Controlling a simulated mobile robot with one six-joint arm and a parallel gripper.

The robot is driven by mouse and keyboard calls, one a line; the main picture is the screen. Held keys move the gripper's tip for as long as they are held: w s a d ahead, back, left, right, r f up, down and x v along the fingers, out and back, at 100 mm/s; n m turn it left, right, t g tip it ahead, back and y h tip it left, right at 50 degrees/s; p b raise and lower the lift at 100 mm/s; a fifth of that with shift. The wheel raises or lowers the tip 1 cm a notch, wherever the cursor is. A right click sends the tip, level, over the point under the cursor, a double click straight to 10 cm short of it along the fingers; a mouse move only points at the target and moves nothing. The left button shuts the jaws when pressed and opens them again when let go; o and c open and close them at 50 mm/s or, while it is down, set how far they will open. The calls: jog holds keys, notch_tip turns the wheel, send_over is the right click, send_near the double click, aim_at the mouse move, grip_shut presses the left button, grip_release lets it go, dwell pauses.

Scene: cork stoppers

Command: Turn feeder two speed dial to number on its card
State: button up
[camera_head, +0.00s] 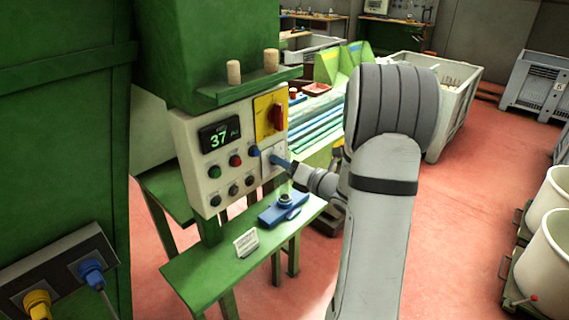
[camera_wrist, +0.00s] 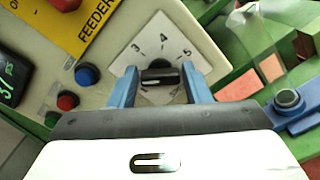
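The speed dial (camera_wrist: 160,78) is a dark knob on a white square plate with the numbers 3, 4 and 5 showing. My gripper (camera_wrist: 159,69) has its two blue fingers apart, one on each side of the knob. A small gap seems to show between fingers and knob; contact is unclear. In the head view my gripper (camera_head: 279,159) is at the white dial plate (camera_head: 278,152) on the lower right of the control panel (camera_head: 205,180), hiding the knob. A small white card (camera_head: 246,243) stands on the green shelf; its writing is too small to read.
A yellow plate (camera_wrist: 85,25) with a red switch is above the dial, beside blue and red buttons. The panel's display (camera_head: 220,135) reads 37. A blue device (camera_head: 284,210) lies on the green shelf (camera_head: 210,262) below. Two corks (camera_head: 271,61) stand on the ledge above.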

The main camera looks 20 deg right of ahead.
jog(key=c, duration=0.6)
jog(key=shift+f+n+b, duration=0.1)
jog(key=shift+n+b, duration=0.2)
jog(key=shift+b, duration=0.3)
jog(key=n+b, duration=0.9)
jog(key=b, duration=0.5)
jog(key=shift+a, duration=0.15)
jog(key=shift+n, duration=0.3)
